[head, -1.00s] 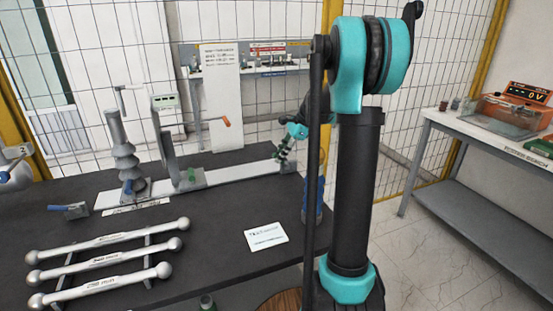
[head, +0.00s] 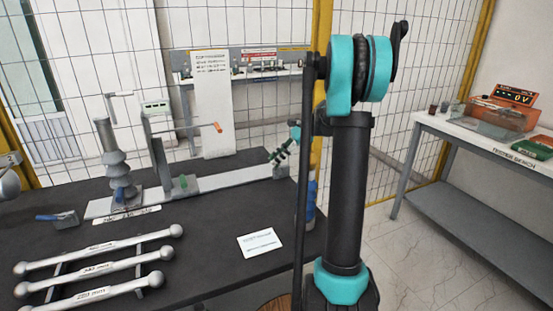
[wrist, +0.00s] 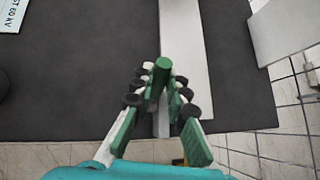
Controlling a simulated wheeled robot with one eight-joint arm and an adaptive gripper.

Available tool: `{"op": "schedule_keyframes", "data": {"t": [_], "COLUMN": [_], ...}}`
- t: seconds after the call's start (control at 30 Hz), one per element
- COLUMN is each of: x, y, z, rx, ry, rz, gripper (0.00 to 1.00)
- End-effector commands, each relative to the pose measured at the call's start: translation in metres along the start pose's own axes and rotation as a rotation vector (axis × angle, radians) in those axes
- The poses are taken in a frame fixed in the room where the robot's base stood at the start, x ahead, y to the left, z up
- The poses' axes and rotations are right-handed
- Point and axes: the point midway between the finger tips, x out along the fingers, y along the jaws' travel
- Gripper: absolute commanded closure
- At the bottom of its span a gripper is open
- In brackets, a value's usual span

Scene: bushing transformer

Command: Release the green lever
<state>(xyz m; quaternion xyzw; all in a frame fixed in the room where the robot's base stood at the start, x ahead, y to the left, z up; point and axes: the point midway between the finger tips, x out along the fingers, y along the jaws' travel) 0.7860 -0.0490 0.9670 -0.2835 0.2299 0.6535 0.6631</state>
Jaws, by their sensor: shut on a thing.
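In the wrist view, the green lever (wrist: 162,66) shows as a short green cylinder on a pale shaft. It stands between the green-padded fingertips of my gripper (wrist: 160,88), near one end of a white rail (wrist: 186,45). My gripper is shut on the lever. In the head view, my gripper (head: 281,156) is at the right end of the white rail (head: 232,180), by the table's far right corner. The lever cannot be told apart from the green finger pads there. A separate small green part (head: 183,182) sits on the stand's foot farther left on the rail.
A wire mesh fence (head: 250,25) stands behind. The middle of the table is clear.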

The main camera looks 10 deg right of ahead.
Motion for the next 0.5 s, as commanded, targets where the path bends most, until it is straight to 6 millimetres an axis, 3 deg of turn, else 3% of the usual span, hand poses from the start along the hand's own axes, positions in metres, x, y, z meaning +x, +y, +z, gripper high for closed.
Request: {"op": "schedule_keyframes", "data": {"t": [0.07,0.1,0.23,0.5], "x": [-0.0001,-0.0001,0.0000,0.0000], "y": [-0.0001,-0.0001,0.0000,0.0000], "z": [-0.0003,-0.0003,-0.0003,-0.0002], "rx": [0.000,0.000,0.000,0.000], "ry": [0.001,0.001,0.001,0.001], "rz": [0.000,0.000,0.000,0.000], "gripper": [1.00,0.82,0.66,0.64]}}
